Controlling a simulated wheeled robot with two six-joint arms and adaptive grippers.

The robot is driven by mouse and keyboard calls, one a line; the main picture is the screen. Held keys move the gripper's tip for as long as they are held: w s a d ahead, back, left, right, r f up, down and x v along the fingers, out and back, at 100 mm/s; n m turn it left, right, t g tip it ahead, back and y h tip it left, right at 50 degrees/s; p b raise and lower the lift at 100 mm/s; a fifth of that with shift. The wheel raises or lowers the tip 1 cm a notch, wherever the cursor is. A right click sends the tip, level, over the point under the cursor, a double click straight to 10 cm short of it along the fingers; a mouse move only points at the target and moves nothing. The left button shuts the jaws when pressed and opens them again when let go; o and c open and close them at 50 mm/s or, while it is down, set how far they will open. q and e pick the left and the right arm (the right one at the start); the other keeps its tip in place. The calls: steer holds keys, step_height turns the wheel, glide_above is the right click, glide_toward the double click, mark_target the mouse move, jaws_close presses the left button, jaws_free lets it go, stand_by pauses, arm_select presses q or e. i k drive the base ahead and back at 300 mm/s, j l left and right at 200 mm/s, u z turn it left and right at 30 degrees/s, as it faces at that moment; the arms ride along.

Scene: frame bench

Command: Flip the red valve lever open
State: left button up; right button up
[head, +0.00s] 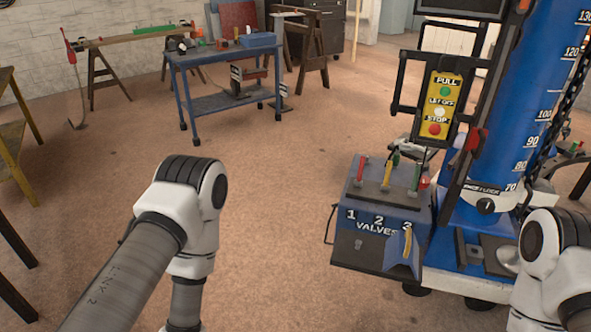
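The valve box (375,254) is blue and grey, marked 1, 2, 3 and VALVES on its front. The red lever is nearly upright. My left arm comes in at the lower left, apart from the box, and part of my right arm shows at the lower right. Neither gripper is in view. Nothing is seen touching the red lever.
A blue post (530,110) with a number scale stands behind the box at the right. A yellow button panel (438,104) hangs above the box. A blue work table (222,70) and sawhorses stand farther back. The floor (275,190) left of the box is clear.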

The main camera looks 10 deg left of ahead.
mark_target(357, 183)
steer(key=i+j+u, duration=0.55)
steer(key=i+u, duration=0.15)
steer(key=i, duration=0.15)
steer(key=i+j+u, duration=0.15)
steer(key=i+u, duration=0.15)
steer(key=i, duration=0.2)
steer(key=i+j, duration=0.1)
steer(key=i, duration=0.35)
steer(key=i+z, duration=0.15)
steer(key=i, duration=0.25)
steer(key=i+j, duration=0.2)
steer(key=i, duration=0.25)
steer(key=i+j+z, duration=0.1)
steer(key=i+z, duration=0.2)
steer(key=z, duration=0.15)
steer(key=i+j+z, duration=0.25)
steer(key=z, duration=0.25)
steer(key=i+j+z, duration=0.25)
steer(key=z, duration=0.2)
steer(key=i+j+z, duration=0.15)
steer(key=j+z, duration=0.3)
steer(key=i+j+z, duration=0.1)
steer(key=j+z, duration=0.4)
steer(key=l, duration=0.1)
